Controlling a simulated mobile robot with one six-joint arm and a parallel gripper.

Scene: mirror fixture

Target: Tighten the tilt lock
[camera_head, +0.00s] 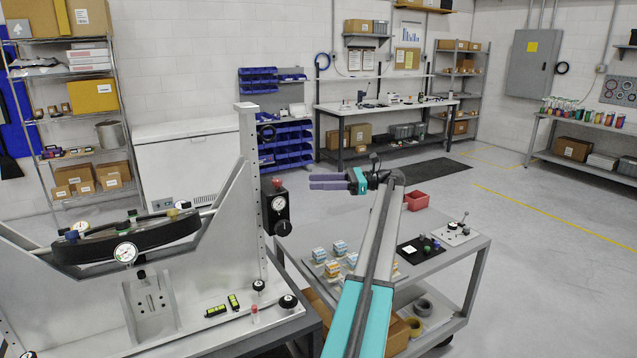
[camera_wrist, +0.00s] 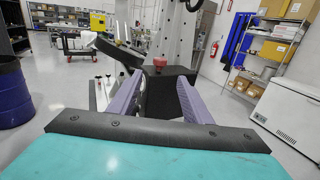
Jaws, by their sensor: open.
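The mirror fixture (camera_head: 225,175) stands at the left in the head view, with a tilted dark mirror ring (camera_head: 100,245) carrying dial gauges. A black box (camera_head: 277,208) with a dial, a red knob (camera_head: 277,182) on top and a black knob (camera_head: 283,228) low on it is fixed beside the upright. Other black knobs (camera_head: 288,301) sit on the fixture base. Which knob is the tilt lock, I cannot tell. My gripper (camera_head: 311,182) is open and empty, its purple fingers pointing left toward the box. In the wrist view the box (camera_wrist: 168,92) and red knob (camera_wrist: 160,63) show beyond and between the fingers (camera_wrist: 158,82).
A grey cart (camera_head: 440,262) with small boxes, a red bin (camera_head: 417,200) and a black plate of knobs (camera_head: 421,249) stands below my arm. A white chest (camera_head: 190,160) is behind the fixture.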

